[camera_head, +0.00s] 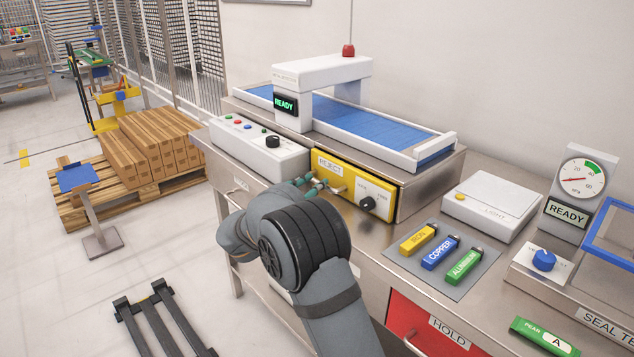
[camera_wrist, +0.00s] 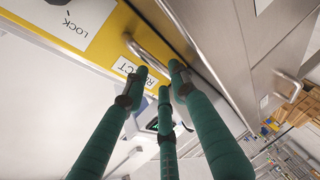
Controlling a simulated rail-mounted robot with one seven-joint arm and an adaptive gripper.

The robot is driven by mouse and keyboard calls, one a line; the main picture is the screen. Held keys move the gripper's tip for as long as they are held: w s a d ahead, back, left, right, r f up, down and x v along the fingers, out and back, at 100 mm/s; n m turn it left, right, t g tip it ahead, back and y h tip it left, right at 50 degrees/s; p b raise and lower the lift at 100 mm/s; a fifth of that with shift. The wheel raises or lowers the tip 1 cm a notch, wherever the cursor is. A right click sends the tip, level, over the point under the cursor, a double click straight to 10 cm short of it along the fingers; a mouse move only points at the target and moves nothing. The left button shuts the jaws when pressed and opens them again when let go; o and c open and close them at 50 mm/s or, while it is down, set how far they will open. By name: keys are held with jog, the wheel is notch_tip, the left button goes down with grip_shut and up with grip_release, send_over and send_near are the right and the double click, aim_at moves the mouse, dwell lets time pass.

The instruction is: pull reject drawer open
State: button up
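The reject drawer (camera_head: 340,172) has a yellow front with a REJECT label, a metal handle and a black LOCK knob (camera_head: 368,203). It sits under the blue conveyor and looks closed. My gripper (camera_head: 311,184) is at the drawer's left part, close to the handle (camera_head: 335,185). In the wrist view, the handle (camera_wrist: 150,57) lies just beyond the green fingertips of my gripper (camera_wrist: 160,77). The fingertips are apart, with a small gap between them, and hold nothing that I can see. Whether any finger touches the handle is unclear.
A white control box (camera_head: 258,148) stands left of the drawer. Bars marked IRON, COPPER and ALUMINIUM lie on a grey mat (camera_head: 442,262) to the right. A red HOLD drawer (camera_head: 420,325) is below the worktop. A pallet of boxes (camera_head: 150,150) stands behind on the left.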

jog(key=shift+x, duration=1.35)
jog(key=shift+c, duration=0.9)
jog(key=c, duration=0.4)
grip_shut()
